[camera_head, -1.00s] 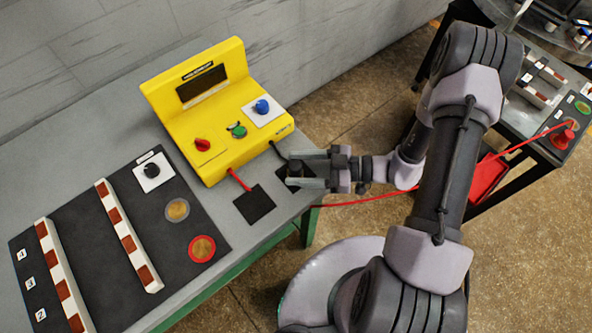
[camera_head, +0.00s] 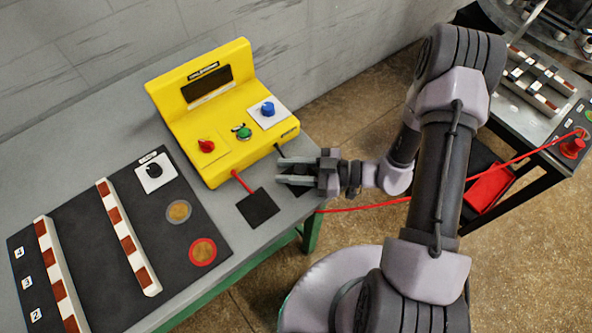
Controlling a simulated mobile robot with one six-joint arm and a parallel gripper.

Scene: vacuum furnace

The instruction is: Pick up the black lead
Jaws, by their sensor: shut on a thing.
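The black lead (camera_head: 280,150) comes out of the lower right side of the yellow instrument box (camera_head: 225,115). It runs a short way down to my gripper (camera_head: 282,168), at the right end of the bench. My gripper's two grey fingers point left, and they are shut on the black lead's end. The fingers hide most of that end. The held end is low over a black square pad (camera_head: 299,188), partly covered by my gripper. I cannot tell whether it still touches the pad.
A dark panel (camera_head: 90,225) with striped strips covers the bench's left. A red cable (camera_head: 370,207) stretches behind my arm towards a red plug (camera_head: 572,147) on the right-hand table.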

